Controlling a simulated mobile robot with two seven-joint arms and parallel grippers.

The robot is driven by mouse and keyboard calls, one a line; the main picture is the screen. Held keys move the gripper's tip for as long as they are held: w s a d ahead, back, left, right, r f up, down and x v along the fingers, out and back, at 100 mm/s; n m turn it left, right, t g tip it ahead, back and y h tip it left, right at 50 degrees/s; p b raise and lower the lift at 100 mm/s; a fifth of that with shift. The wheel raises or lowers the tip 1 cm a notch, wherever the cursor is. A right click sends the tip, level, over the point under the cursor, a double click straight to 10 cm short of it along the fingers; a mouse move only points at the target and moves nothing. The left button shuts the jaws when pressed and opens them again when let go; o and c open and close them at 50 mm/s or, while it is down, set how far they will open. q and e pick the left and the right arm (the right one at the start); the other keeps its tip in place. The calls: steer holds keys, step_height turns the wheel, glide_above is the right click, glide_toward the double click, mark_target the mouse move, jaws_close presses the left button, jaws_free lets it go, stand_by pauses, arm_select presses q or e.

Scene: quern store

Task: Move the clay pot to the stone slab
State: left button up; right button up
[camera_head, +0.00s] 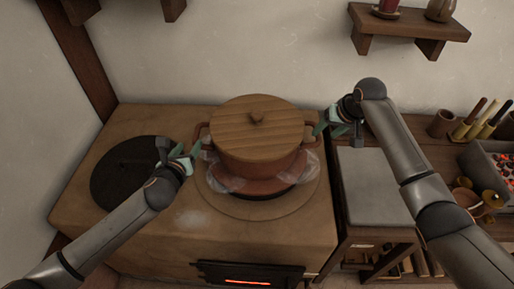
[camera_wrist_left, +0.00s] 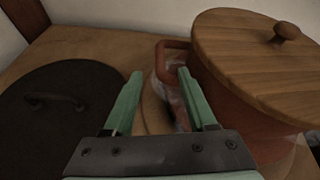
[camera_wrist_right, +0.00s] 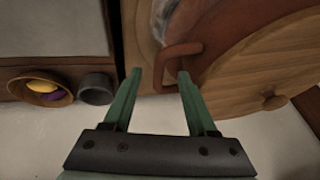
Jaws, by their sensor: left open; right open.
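The clay pot (camera_head: 258,165) is reddish brown with a wooden lid and two side handles. It stands upright on the right burner of the clay stove. My left gripper (camera_head: 190,155) is open beside the pot's left handle; in the left wrist view the handle (camera_wrist_left: 172,46) lies just beyond the fingertips (camera_wrist_left: 160,78). My right gripper (camera_head: 322,127) is open beside the right handle; in the right wrist view the handle (camera_wrist_right: 182,50) is just ahead of the fingertips (camera_wrist_right: 160,76). Both grippers are empty. The stone slab (camera_head: 373,188) is the grey top of a low stand right of the stove.
A black lid (camera_head: 130,172) covers the stove's left burner. The firebox (camera_head: 248,275) glows at the front. A wooden shelf (camera_head: 410,27) hangs on the back wall. Right of the slab are a tool holder, a coal tray (camera_head: 490,165) and bowls. The slab is bare.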

mark_target(195, 133)
arm_select(q)
steer(key=shift+x, duration=4.65)
arm_select(e)
steer(key=shift+x, duration=4.6)
arm_select(q)
steer(key=c, duration=0.9)
arm_select(e)
steer(key=c, duration=0.9)
arm_select(q)
steer(key=shift+a, duration=0.1)
jaws_close()
arm_select(e)
jaws_close()
arm_select(q)
steer(key=shift+a, duration=0.1)
arm_select(e)
steer(key=shift+d, duration=0.15)
arm_select(q)
steer(key=shift+w+r, duration=0.15)
steer(key=shift+r, duration=0.2)
arm_select(e)
steer(key=shift+w+r, duration=0.2)
steer(key=shift+r, duration=0.1)
